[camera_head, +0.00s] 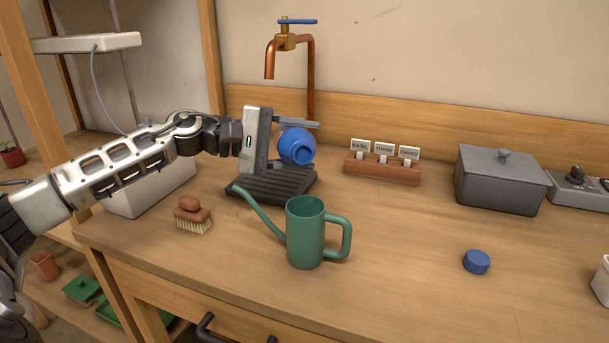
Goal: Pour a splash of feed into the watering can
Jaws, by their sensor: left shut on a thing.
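A green watering can (305,238) stands upright near the front middle of the wooden bench, its spout pointing left and its handle to the right. My left gripper (286,135) is shut on a blue bottle (297,146), behind and above the can. The bottle is tilted, with its round open mouth facing the camera; its far part is hidden by the gripper. A blue cap (476,262) lies on the bench to the right, apart from the can. My right gripper is not seen.
A dark ribbed mat (270,193) lies under the bottle, below the copper tap (285,42). A brush (193,214) lies left of the can. A label holder (382,170) and a grey lidded box (500,181) stand behind. Bench right of the can is clear up to the cap.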

